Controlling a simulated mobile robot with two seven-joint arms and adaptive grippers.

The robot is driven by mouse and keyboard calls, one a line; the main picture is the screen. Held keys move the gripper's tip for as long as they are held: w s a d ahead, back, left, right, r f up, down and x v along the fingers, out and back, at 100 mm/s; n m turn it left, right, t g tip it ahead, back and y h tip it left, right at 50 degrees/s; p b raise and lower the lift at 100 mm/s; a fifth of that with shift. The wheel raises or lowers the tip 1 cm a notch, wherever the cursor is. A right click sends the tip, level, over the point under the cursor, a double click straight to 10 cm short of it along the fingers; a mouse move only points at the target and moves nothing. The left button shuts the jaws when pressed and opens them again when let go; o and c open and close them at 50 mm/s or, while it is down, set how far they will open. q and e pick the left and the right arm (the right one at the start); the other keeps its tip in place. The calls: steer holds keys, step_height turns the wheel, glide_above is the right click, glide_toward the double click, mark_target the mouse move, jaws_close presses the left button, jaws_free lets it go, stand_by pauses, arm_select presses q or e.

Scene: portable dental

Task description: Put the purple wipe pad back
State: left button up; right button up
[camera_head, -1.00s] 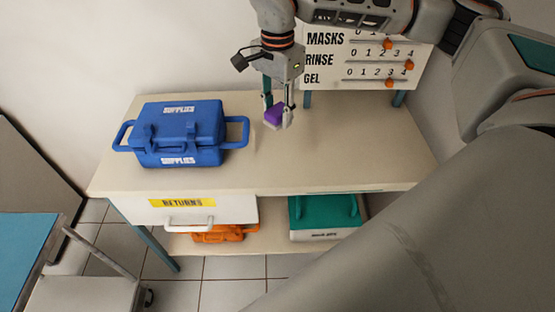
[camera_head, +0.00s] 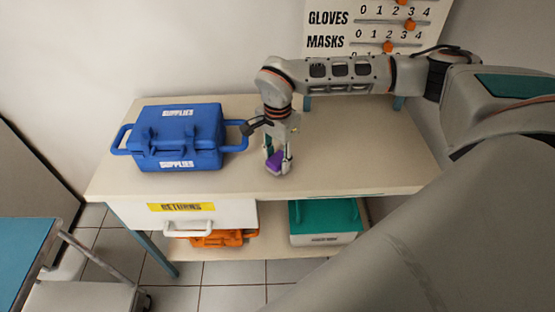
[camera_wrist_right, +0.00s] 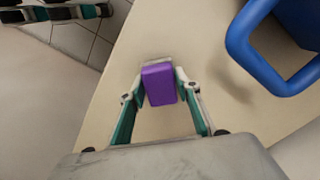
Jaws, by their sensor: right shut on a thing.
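The purple wipe pad (camera_head: 274,161) is a small purple block with a pale side. My right gripper (camera_head: 278,166) is shut on it, with a finger on either side, over the front part of the table top. In the right wrist view the purple wipe pad (camera_wrist_right: 159,84) sits between the fingertips of my right gripper (camera_wrist_right: 160,88). I cannot tell whether the pad touches the table.
A closed blue supplies case (camera_head: 177,137) stands on the table (camera_head: 340,150), left of the gripper. Below are a white drawer labelled RETURNS (camera_head: 230,214), an orange case (camera_head: 222,239) and a green-topped box (camera_head: 325,222). A wall board (camera_head: 340,28) has sliders. The table's right side is clear.

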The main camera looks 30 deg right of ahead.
mark_target(278, 158)
steer(key=shift+f, duration=0.15)
steer(key=o, duration=1.1)
steer(key=shift+f, duration=0.1)
step_height(278, 158, up, 12)
steer(key=shift+r+p, duration=0.2)
steer(key=shift+p, duration=0.15)
